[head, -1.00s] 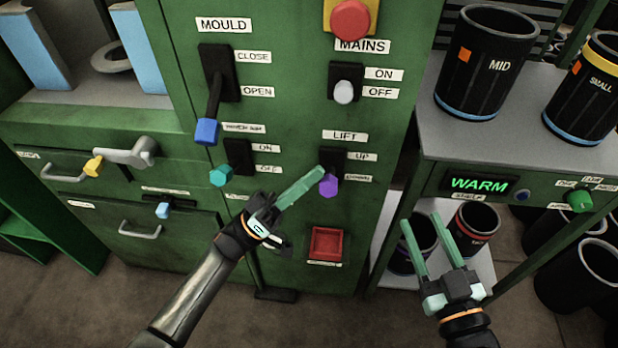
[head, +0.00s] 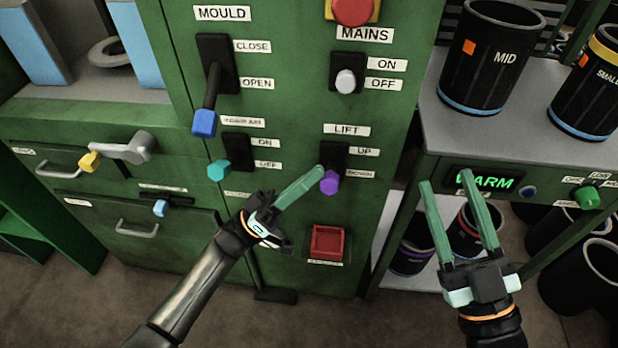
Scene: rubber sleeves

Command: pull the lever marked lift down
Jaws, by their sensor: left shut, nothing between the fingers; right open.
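The lift lever is a black plate with a purple knob (head: 330,182), under the LIFT label (head: 346,130) on the green panel. The knob sits low, level with the DOWN label (head: 360,174) and below the UP label (head: 364,152). My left gripper (head: 318,170) is shut and empty; its fingertips are at the left side of the purple knob, and I cannot tell whether they touch it. My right gripper (head: 446,178) is open and empty, its fingers pointing up in front of the shelf unit, partly covering the WARM display.
The mains lever with a white knob (head: 346,82) is above the lift lever. The mould lever with a blue knob (head: 204,122) and a teal-knobbed lever (head: 218,170) are to the left. A red tray (head: 327,240) is below. Black sleeves stand on the grey shelf (head: 452,128).

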